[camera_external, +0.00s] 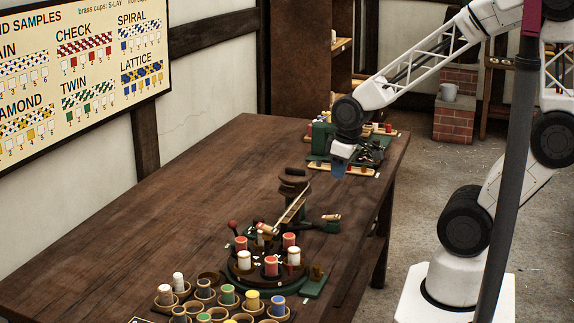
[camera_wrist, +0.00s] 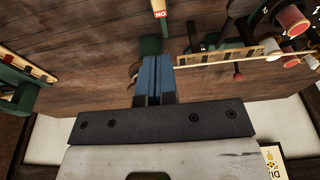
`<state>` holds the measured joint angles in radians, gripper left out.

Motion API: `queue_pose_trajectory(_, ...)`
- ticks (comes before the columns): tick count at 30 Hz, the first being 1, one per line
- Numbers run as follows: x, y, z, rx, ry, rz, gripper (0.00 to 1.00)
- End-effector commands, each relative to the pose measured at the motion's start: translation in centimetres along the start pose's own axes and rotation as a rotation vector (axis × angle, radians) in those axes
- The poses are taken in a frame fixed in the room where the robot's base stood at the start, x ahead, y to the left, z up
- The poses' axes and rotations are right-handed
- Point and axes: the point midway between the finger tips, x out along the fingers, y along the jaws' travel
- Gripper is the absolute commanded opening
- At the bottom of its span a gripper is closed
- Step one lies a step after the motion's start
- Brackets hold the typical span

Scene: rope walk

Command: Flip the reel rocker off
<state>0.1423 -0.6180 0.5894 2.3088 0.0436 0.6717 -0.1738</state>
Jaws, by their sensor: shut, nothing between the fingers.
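The reel rocker (camera_wrist: 160,10) shows at the top of the wrist view as a slim wooden piece with a red end marked ON, the letters upside down. In the external view, a small wood-topped piece on a green base (camera_external: 331,218) at the table's right side seems to be it. My gripper (camera_wrist: 152,60) is shut, its two blue fingers together with nothing between them. It also shows in the external view (camera_external: 339,172), above the table, farther back than the rocker and apart from it. The rocker's full tilt is hard to see.
A round carousel with red and white bobbins (camera_external: 271,266) stands nearer the external camera. A wooden slotted bar (camera_wrist: 232,57) slopes up to a dark drum (camera_external: 293,184). More cups of coloured bobbins stand in front. Green machinery (camera_external: 320,140) is at the back. The left tabletop is clear.

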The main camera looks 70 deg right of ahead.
Motion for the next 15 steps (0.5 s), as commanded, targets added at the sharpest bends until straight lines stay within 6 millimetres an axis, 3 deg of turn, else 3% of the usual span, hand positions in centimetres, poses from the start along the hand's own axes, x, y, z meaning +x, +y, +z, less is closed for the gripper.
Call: queue_pose_trajectory(15,7.8,0.0,0.1,0.000,-0.003,0.000,0.00)
